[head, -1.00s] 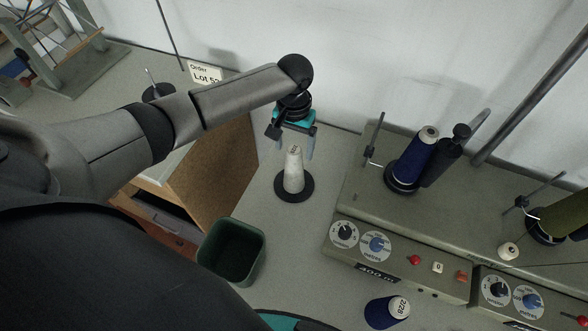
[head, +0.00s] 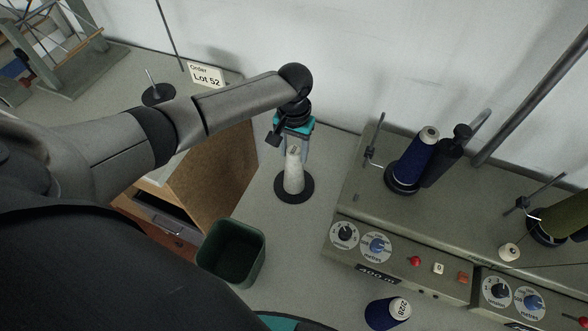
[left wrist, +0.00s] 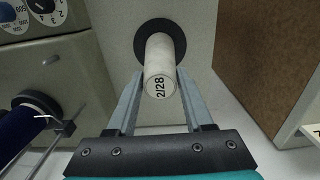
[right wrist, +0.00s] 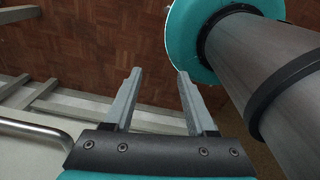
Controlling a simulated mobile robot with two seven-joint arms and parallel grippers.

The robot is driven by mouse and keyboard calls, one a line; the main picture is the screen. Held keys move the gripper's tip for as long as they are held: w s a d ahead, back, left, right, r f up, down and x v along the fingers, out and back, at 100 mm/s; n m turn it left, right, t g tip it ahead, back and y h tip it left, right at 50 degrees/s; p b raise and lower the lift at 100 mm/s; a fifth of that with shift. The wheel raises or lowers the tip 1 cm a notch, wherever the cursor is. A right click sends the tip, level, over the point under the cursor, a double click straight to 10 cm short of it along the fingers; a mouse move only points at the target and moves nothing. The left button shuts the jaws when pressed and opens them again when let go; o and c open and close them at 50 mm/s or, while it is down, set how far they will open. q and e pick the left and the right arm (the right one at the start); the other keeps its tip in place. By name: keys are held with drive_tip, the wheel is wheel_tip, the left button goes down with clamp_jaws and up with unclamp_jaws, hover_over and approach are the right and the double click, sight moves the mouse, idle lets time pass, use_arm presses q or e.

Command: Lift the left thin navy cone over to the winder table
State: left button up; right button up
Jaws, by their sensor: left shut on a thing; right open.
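My left gripper (head: 293,150) is shut on the top of a whitish cone (head: 293,175), which stands upright on a round black base (head: 281,194). In the left wrist view the cone's top (left wrist: 159,86), marked 2/28, is between the fingers (left wrist: 158,95). A navy cone (head: 413,160) sits tilted in the picture on a black holder on the winder; part of a navy cone also shows in the left wrist view (left wrist: 14,135). Another navy cone (head: 378,314), its pale top marked 2/28, is at the front. My right gripper (right wrist: 157,75) is open and empty.
The grey winder (head: 350,208), with dials and buttons, stands right of the whitish cone. A green bin (head: 231,252) and a brown wooden cabinet (head: 215,170) are to the left. A Lot 52 card (head: 206,75) is at the back. An olive cone (head: 568,215) is at the far right.

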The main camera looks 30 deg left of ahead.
use_arm(q)
clamp_jaws()
